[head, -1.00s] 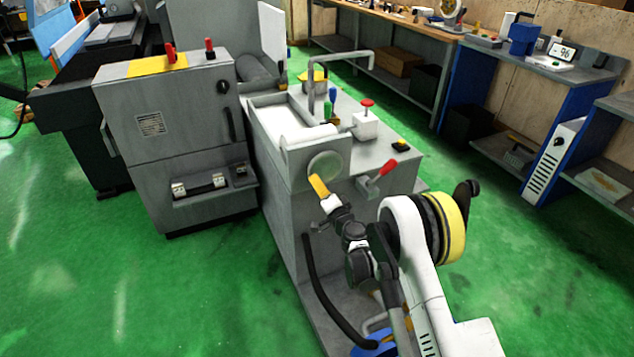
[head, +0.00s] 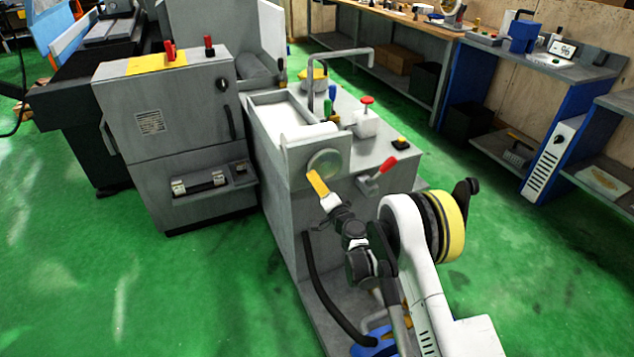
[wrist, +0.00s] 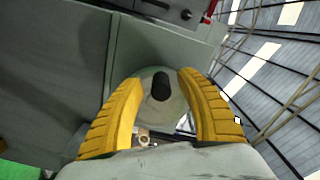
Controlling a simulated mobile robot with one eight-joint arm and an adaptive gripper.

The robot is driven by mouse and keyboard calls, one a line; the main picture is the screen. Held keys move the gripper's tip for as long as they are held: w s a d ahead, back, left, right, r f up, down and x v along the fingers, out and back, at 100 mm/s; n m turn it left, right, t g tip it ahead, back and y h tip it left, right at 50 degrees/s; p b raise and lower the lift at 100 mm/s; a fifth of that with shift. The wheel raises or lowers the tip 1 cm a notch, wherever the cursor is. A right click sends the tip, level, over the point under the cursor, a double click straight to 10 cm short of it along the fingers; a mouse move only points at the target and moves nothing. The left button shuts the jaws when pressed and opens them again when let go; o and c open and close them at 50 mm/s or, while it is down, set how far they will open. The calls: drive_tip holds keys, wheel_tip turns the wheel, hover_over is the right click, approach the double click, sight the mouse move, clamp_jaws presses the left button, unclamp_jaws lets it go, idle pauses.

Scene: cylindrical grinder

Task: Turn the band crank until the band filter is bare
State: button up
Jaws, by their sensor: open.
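The band crank is a round grey disc (head: 324,163) on the end face of the grey filter tank (head: 300,185). In the wrist view the disc (wrist: 148,108) carries a dark cylindrical handle (wrist: 161,86). My gripper (wrist: 160,76) is open, its yellow fingers on either side of the handle in that picture, with visible gaps. Whether they reach the handle's depth is unclear. In the head view my gripper (head: 313,174) is just below the disc and partly hides it. The band filter's top (head: 285,117) shows a white surface inside the tank rim.
A red-handled lever (head: 378,175) juts out right of the disc. A grey cabinet (head: 170,140) stands left. Green floor is free in front of it.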

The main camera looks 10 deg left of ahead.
drive_tip(key=v, duration=0.7)
drive_tip(key=shift+s+d, duration=0.15)
drive_tip(key=d+r+n+g, duration=0.1)
drive_tip(key=d+r+n, duration=0.25)
drive_tip(key=r, duration=0.95)
drive_tip(key=s+d+r+n+g+h, duration=0.1)
drive_tip(key=s+d+r+g+h, duration=0.15)
drive_tip(key=s+d+r, duration=0.6)
drive_tip(key=s+d+f+g+h, duration=0.1)
drive_tip(key=s+d+h, duration=0.3)
drive_tip(key=s+d, duration=0.7)
drive_tip(key=s+d+f+g+h, duration=0.1)
drive_tip(key=s+d+g+h, duration=0.2)
drive_tip(key=s+d, duration=0.8)
drive_tip(key=s+h, duration=0.1)
drive_tip(key=s, duration=0.6)
